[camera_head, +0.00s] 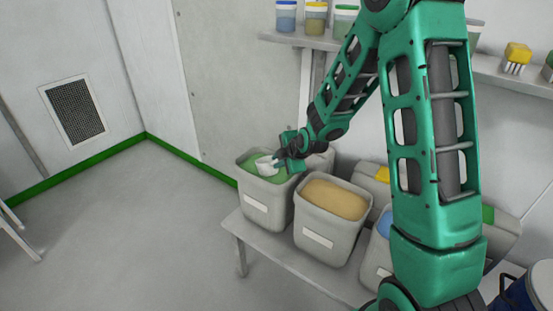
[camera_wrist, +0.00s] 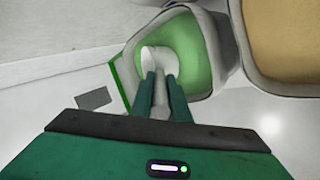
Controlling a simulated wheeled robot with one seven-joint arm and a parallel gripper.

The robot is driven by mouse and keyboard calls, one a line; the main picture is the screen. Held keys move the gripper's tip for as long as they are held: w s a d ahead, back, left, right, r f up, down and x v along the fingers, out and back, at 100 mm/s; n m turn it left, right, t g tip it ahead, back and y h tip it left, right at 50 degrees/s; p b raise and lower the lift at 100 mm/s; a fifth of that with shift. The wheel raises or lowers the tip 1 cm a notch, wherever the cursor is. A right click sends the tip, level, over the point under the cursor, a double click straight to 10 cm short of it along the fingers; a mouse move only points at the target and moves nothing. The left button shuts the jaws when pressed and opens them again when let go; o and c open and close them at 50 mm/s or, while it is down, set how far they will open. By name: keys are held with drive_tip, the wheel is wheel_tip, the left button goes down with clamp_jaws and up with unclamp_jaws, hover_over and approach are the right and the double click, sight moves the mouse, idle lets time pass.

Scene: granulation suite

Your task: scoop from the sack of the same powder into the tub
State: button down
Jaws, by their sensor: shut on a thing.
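My gripper (camera_head: 281,158) is shut on the handle of a white scoop (camera_head: 265,165), over the tub or sack of green powder (camera_head: 252,185) at the left end of the bench. In the wrist view the scoop (camera_wrist: 158,60) lies within the outline of the green powder (camera_wrist: 195,50), between my fingers (camera_wrist: 158,90). I cannot tell whether the scoop touches the powder or holds any. A grey container of tan powder (camera_head: 331,213) stands just right of it. A container with blue powder (camera_head: 383,226) is partly hidden behind my arm.
The containers stand on a low grey bench (camera_head: 282,258). A shelf (camera_head: 300,40) above holds several lidded jars, one with blue contents (camera_head: 286,18), and a yellow-topped item (camera_head: 517,53). A blue drum (camera_head: 525,290) stands at the lower right. The floor at left is clear.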

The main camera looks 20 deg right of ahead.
sight(273, 172)
drive_tip(key=shift+f, duration=1.3)
drive_tip(key=shift+w+f, duration=0.25)
drive_tip(key=shift+f, duration=1)
drive_tip(key=shift+w, duration=0.15)
drive_tip(key=shift+w+a, duration=0.15)
drive_tip(key=shift+w, duration=0.1)
drive_tip(key=shift+s+r, duration=0.15)
drive_tip(key=shift+r, duration=1.4)
drive_tip(key=shift+t, duration=0.5)
drive_tip(key=shift+s+r, duration=0.25)
drive_tip(key=shift+r, duration=1.35)
drive_tip(key=shift+s+r, duration=0.2)
drive_tip(key=shift+r, duration=1.4)
drive_tip(key=shift+s+d+r+t+y, duration=0.15)
drive_tip(key=shift+s+r+t, duration=0.05)
drive_tip(key=shift+r+t, duration=0.35)
drive_tip(key=shift+s+d+r+t+y, duration=0.1)
drive_tip(key=shift+s+r+t+y, duration=0.1)
drive_tip(key=shift+r+t, duration=0.35)
